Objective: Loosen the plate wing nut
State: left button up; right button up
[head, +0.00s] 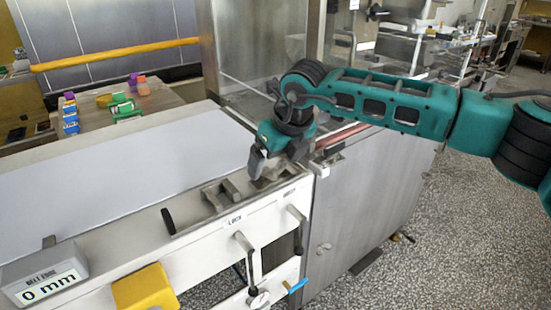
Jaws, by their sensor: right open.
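My right gripper (275,162) is open and points down over the far right end of the machine's pale front rail (130,240), close to a grey metal piece (278,178) there. I cannot tell whether its fingers touch that piece. A grey metal bracket (222,196) lies on the rail just left of the gripper. I cannot make out the plate wing nut for certain; the gripper covers part of this area. My left gripper is not in view.
Two levers (244,243) (297,215) hang on the rail's front, near a "LOCK" label. A black handle (168,221), a yellow block (146,287) and a "BELT EDGE 0 mm" display (46,280) are farther left. A steel cabinet (365,190) stands right.

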jog(key=c, duration=1)
jog(key=shift+c, duration=0.2)
jog(key=shift+f+n+g+b, duration=0.1)
jog(key=shift+n+g+b, duration=0.35)
jog(key=shift+n, duration=0.65)
jog(key=n+g+y, duration=0.1)
jog(key=n, duration=0.2)
jog(key=shift+w+n, duration=0.15)
jog(key=shift+n, duration=0.15)
jog(key=n+g, duration=0.1)
jog(key=n, duration=0.2)
jog(key=n+g, duration=0.1)
jog(key=n, duration=0.2)
jog(key=shift+w+g+y, duration=0.15)
jog(key=shift+g+y, duration=0.1)
jog(key=shift+y, duration=0.15)
jog(key=shift+d, duration=0.1)
jog(key=o, duration=1)
